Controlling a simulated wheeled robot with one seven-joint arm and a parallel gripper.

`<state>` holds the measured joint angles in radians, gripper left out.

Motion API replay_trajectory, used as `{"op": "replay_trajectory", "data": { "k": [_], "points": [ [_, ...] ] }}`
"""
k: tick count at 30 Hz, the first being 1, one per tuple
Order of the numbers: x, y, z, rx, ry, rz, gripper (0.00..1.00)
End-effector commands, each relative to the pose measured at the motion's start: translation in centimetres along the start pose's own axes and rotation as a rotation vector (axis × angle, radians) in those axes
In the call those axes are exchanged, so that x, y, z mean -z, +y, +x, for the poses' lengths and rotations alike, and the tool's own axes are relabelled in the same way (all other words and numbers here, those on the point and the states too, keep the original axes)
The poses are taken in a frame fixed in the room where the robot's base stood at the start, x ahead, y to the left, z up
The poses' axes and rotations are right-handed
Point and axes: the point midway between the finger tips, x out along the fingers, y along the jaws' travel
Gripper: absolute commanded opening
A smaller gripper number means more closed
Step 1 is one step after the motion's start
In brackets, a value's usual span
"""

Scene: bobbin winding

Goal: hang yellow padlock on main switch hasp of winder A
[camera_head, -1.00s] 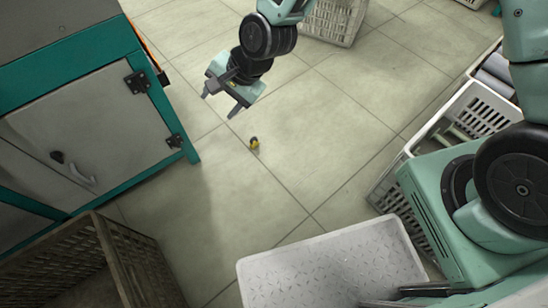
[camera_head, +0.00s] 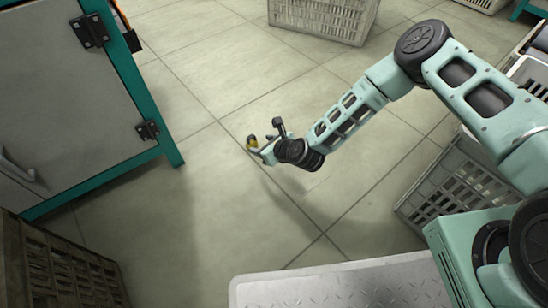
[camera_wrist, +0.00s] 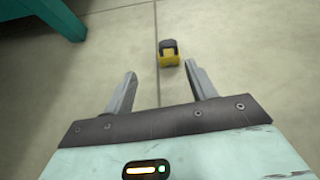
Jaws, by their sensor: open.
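The yellow padlock (camera_head: 251,143) lies on the tiled floor, right of the cabinet's foot. In the wrist view the padlock (camera_wrist: 169,54) shows its yellow body with a dark part behind it. My gripper (camera_head: 259,150) is low over the floor, close to the padlock. In the wrist view my gripper (camera_wrist: 157,76) is open, its two fingers apart with nothing between them. The padlock is just beyond the fingertips, roughly in line with the gap. I cannot make out the main switch hasp or any label for winder A.
A grey cabinet with a teal frame (camera_head: 150,110) stands at the left. A brown crate (camera_head: 60,265) is at lower left, a pale crate (camera_head: 325,18) at the back and a grey crate (camera_head: 455,190) at right. The floor around the padlock is clear.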

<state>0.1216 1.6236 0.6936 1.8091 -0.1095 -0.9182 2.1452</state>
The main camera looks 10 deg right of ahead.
Motion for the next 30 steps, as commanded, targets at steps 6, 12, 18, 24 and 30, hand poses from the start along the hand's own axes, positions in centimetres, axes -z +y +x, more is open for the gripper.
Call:
{"op": "replay_trajectory", "data": {
  "k": [6, 12, 18, 24, 30],
  "points": [
    [2.2, -0.5, 1.4, 0.037, -0.011, 0.087, 0.56],
    [2.3, -0.5, 3.0, 0.037, -0.013, 0.083, 0.56],
    [2.4, -0.6, 5.5, 0.036, -0.013, 0.082, 0.56],
    [2.3, -0.7, 7.8, 0.036, -0.012, 0.085, 0.56],
    [2.2, -0.7, 9.5, 0.036, -0.01, 0.084, 0.56]
  ]
}}
